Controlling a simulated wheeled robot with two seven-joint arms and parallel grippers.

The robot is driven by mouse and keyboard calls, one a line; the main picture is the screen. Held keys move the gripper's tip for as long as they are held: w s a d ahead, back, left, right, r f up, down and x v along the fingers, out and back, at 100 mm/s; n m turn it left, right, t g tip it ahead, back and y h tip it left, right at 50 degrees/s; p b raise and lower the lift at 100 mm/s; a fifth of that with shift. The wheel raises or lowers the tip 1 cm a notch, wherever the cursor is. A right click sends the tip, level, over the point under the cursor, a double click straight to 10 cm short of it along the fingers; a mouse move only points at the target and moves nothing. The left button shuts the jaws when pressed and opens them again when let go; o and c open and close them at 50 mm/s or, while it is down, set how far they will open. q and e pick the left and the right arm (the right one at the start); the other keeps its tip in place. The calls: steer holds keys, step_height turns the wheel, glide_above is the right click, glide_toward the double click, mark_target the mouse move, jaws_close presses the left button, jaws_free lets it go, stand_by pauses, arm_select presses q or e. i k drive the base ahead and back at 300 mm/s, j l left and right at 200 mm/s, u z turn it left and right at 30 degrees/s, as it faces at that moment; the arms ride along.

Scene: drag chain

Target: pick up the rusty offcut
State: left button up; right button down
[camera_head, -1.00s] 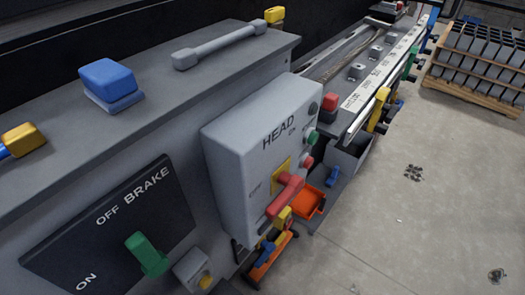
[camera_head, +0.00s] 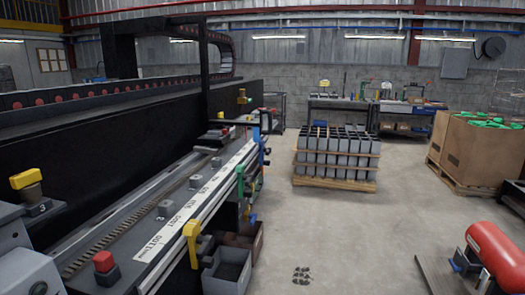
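I cannot make out a rusty offcut in the head view. Small dark pieces (camera_head: 302,275) lie on the floor at the bottom middle, too small to identify. A grey open bin (camera_head: 228,270) stands on the floor beside the machine, with a brownish bin (camera_head: 247,240) behind it; what they hold is not clear. Neither of my grippers is in view.
The long machine bed (camera_head: 160,215) with yellow, green and blue handles runs along the left. Cardboard boxes (camera_head: 470,150) and a red tank (camera_head: 495,255) are at the right. The floor between is clear.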

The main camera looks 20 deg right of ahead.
mark_target(199, 149)
steer(key=l+z, duration=0.15)
steer(key=l, duration=0.25)
steer(key=i+l+u, duration=0.25)
steer(key=i, duration=0.15)
steer(key=i+l+u, duration=0.45)
steer(key=i+l, duration=0.25)
steer(key=i+l+u, duration=0.5)
steer(key=l, duration=0.45)
steer(key=i+l+u, duration=0.25)
steer(key=l, duration=0.3)
steer(key=i+l+u, duration=0.2)
steer(key=l, duration=0.4)
steer(key=i+l+u, duration=0.25)
steer(key=l, duration=0.35)
steer(key=k, duration=0.1)
